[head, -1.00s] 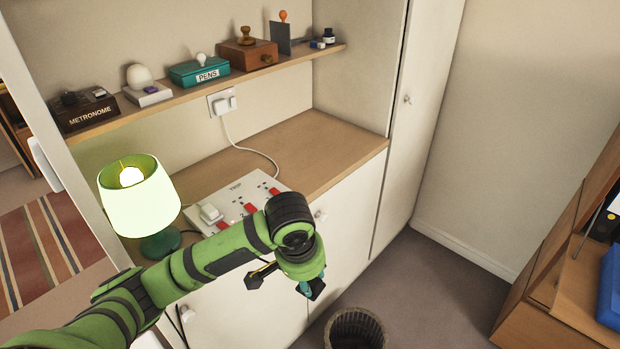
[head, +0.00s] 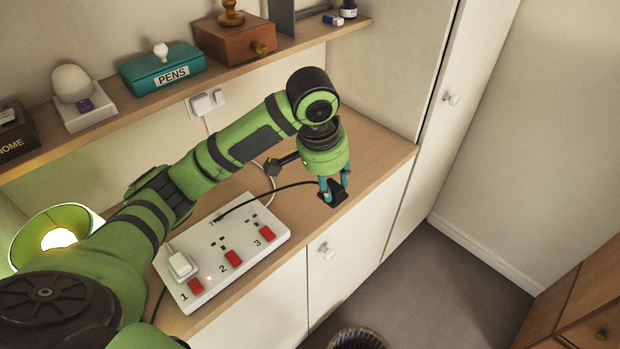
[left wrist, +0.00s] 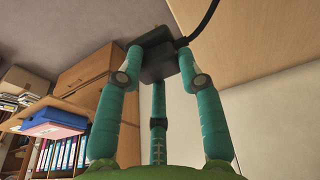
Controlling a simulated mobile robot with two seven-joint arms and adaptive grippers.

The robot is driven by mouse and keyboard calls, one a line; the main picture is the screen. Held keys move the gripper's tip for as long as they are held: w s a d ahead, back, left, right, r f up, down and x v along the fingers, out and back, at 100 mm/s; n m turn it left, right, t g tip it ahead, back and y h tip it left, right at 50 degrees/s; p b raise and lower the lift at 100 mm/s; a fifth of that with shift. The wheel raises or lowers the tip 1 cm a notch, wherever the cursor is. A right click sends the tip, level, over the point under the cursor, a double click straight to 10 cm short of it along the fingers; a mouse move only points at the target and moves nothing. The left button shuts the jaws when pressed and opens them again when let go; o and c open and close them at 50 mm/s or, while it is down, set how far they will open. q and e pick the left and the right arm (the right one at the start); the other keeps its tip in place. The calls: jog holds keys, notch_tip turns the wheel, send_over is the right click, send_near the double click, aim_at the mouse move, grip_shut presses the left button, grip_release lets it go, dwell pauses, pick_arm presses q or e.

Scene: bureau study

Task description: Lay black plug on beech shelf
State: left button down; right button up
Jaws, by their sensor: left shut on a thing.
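My left gripper (head: 334,192) is shut on the black plug (head: 330,197), near the front edge of the wooden worktop (head: 375,160). In the left wrist view the black plug (left wrist: 158,58) sits between the teal fingers, with its cord (left wrist: 208,18) leading off at the top. In the head view the black cord (head: 265,193) runs left over the power strip. A pale wood wall shelf (head: 205,87) crosses the wall above the worktop. The frames do not settle which wooden surface is the beech shelf. My right gripper is out of view.
The white power strip (head: 210,262) has a white plug (head: 182,264) in one socket. A teal pens box (head: 162,69), a brown box (head: 234,38) and other items stand on the wall shelf. A lit green lamp (head: 60,225) is at left. The worktop's right part is clear.

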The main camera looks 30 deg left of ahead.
pick_arm(q)
jog(key=w+a+f+p, duration=0.1)
jog(key=a+f, duration=0.2)
jog(key=w+a+f+p, duration=0.2)
jog(key=f, duration=0.1)
jog(key=w+a+f+p, duration=0.1)
jog(key=w+a+f, duration=0.1)
jog(key=a+f, duration=0.1)
jog(key=shift+w+a+f, duration=0.25)
jog(key=shift+a, duration=0.1)
jog(key=shift+f, duration=0.5)
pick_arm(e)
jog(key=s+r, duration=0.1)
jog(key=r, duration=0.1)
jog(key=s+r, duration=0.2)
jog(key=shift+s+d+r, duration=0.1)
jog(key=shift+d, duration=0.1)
pick_arm(q)
jog(key=c, duration=0.8)
grip_release()
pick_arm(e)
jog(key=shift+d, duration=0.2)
